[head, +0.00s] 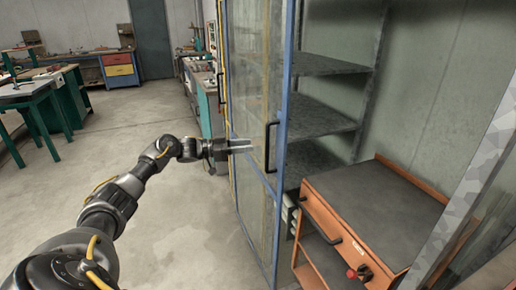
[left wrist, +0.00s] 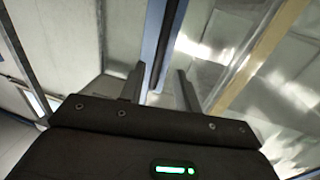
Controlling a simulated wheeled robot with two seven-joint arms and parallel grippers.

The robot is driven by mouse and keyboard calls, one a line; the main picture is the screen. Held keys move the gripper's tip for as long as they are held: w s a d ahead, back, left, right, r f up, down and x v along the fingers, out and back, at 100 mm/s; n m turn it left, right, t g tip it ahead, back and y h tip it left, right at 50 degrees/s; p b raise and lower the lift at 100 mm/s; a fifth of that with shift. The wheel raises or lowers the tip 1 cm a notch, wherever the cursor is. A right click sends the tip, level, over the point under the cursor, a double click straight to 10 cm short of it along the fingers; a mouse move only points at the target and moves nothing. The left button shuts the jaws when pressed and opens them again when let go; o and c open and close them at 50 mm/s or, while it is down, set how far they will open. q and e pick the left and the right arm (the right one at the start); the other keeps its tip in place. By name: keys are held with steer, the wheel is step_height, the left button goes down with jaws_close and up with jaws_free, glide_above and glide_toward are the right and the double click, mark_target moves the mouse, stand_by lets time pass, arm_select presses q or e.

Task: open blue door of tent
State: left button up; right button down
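The blue-framed door (head: 287,100) has clear glass panels and stands upright in the middle of the head view, with open shelving to its right. A dark vertical handle (head: 268,147) sits near its right edge. My left gripper (head: 243,146) reaches toward the handle from the left, its fingertips just short of it in the picture. In the left wrist view my gripper (left wrist: 160,88) has its fingers spread and empty. The door's blue edge (left wrist: 150,45) and a dark bar, seemingly the handle, show between and beyond the fingers; contact cannot be told. My right gripper is out of view.
Grey metal shelves (head: 322,113) stand behind the door. An orange cart (head: 385,200) with a dark top is close at the right. Green-legged workbenches (head: 45,100) are at the far left. The concrete floor (head: 150,110) on the left is mostly clear.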

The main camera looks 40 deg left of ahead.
arm_select(q)
steer(key=shift+v, duration=1.25)
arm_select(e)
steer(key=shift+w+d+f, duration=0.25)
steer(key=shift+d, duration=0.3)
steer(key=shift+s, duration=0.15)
